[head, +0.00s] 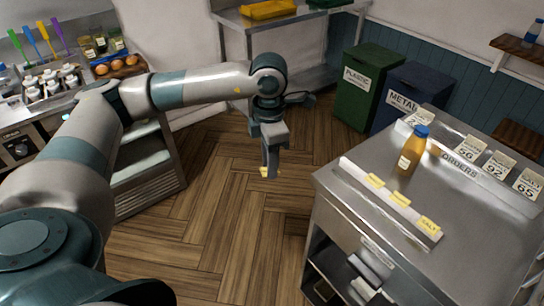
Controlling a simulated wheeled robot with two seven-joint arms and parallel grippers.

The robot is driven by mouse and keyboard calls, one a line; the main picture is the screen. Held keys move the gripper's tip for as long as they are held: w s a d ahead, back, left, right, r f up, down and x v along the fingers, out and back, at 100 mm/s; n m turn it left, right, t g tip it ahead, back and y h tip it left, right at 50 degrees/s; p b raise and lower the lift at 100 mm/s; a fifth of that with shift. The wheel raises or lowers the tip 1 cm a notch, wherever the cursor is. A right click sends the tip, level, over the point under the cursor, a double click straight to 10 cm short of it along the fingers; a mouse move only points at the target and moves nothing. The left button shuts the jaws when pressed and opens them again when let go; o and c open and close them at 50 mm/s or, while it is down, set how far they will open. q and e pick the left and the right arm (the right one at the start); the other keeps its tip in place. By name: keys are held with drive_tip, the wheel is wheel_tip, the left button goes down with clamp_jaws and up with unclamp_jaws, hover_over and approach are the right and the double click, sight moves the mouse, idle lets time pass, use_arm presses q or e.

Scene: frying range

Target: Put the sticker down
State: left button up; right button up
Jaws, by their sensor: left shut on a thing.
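My left gripper (270,172) hangs pointing down over the open floor, left of the steel counter. It is shut on a small yellow sticker (264,173), of which only a bit shows at the fingertips. More yellow stickers (399,198) sit on a white strip (357,172) along the left edge of the steel counter (458,222). My right gripper is not in view.
An orange bottle with a blue cap (409,158) stands on the counter. Numbered cards (495,166) stand along the orders rail (459,163). Green plastic (368,88) and blue metal (404,98) bins stand behind. The wooden floor (215,215) between the counters is clear.

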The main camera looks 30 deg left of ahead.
sight(264, 168)
use_arm(q)
drive_tip(key=f+m, duration=0.1)
drive_tip(key=m, duration=0.1)
drive_tip(key=f+m, duration=0.1)
drive_tip(key=m, duration=0.2)
drive_tip(key=shift+a+f, duration=0.15)
drive_tip(key=shift+a, duration=0.25)
drive_tip(key=f+m, duration=0.1)
drive_tip(key=m, duration=0.1)
drive_tip(key=f+m, duration=0.1)
drive_tip(key=m, duration=0.1)
drive_tip(key=shift+a+m, duration=0.4)
wheel_tip(264, 168, down, 6)
drive_tip(key=d+m, duration=0.2)
drive_tip(key=m, duration=1.2)
drive_tip(key=d+f+m, duration=0.1)
drive_tip(key=d+m, duration=0.3)
drive_tip(key=d, duration=0.6)
drive_tip(key=shift+s+d+f, duration=0.15)
drive_tip(key=shift+s+f, duration=0.1)
drive_tip(key=shift+d, duration=0.15)
